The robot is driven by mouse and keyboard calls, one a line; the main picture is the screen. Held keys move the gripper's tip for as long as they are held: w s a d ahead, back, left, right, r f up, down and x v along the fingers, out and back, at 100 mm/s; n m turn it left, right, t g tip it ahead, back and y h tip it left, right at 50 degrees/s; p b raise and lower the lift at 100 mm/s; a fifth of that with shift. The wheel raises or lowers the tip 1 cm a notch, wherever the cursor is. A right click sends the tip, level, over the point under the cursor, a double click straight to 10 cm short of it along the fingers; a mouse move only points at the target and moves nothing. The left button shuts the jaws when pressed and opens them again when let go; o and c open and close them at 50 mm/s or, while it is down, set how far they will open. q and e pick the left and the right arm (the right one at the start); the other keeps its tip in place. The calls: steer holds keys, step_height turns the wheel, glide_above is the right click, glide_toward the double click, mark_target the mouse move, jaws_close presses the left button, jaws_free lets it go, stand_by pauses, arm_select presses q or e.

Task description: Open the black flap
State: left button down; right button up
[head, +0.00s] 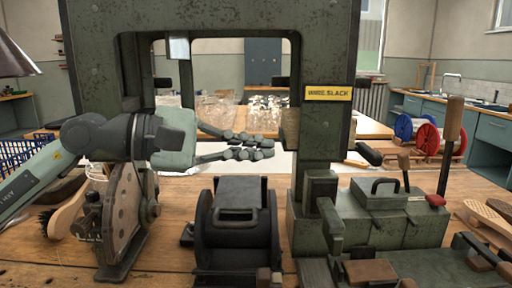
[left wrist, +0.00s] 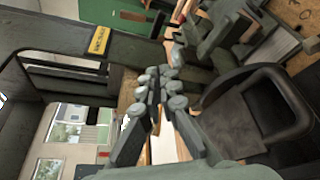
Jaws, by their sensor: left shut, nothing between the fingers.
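The black flap (head: 238,236) with its bar handle (head: 236,213) is on the front of a black housing on the bench, low in the middle of the head view. It looks closed against the housing. In the left wrist view the black housing with its arched handle (left wrist: 245,80) is at the right. My left gripper (head: 264,148) is shut and empty, pointing right, above and behind the flap and apart from it. Its fingers also show together in the left wrist view (left wrist: 163,88). My right gripper is in neither view.
A tall green machine frame (head: 95,50) with a yellow label (head: 329,93) stands around my left gripper. A round-plated tool (head: 126,215) stands left of the flap. A green block with a handle (head: 382,190) and an upright wooden-handled lever (head: 450,140) stand right.

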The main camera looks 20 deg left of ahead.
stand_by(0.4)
arm_select(q)
steer(key=c, duration=1.6)
jaws_free()
steer(key=shift+a, duration=0.1)
steer(key=v, duration=1.2)
